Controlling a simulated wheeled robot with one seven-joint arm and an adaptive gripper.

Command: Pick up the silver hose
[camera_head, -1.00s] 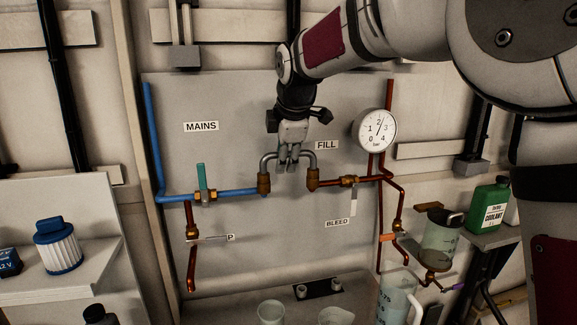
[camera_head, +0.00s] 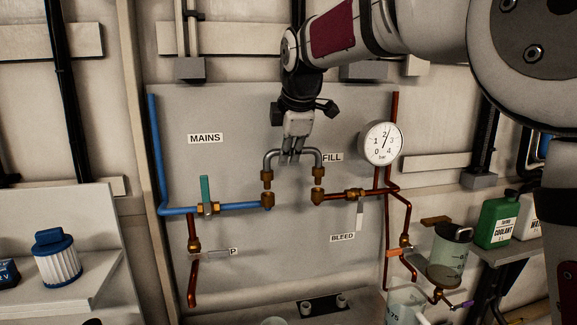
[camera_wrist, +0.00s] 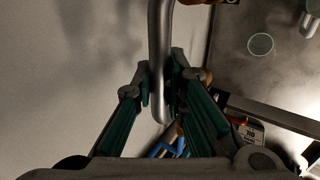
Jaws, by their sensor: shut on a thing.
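The silver hose (camera_head: 272,155) is an inverted U with a brass coupling on each end. My gripper (camera_head: 291,155) is shut on the middle of its top bend, from above. The hose's left coupling (camera_head: 267,178) and right coupling hang just above the brass fittings on the blue pipe (camera_head: 268,201) and the red copper pipe (camera_head: 317,198), with a small gap on each side. In the wrist view the silver hose (camera_wrist: 160,60) runs between the two fingertips of my gripper (camera_wrist: 160,85). The fingertips hide part of the bend.
A grey panel carries a teal-handled valve (camera_head: 206,190), a pressure gauge (camera_head: 381,144) and a bleed valve (camera_head: 355,195). A filter (camera_head: 57,262) stands on the left shelf. A green coolant bottle (camera_head: 495,222) and a clear cup (camera_head: 450,248) are at right.

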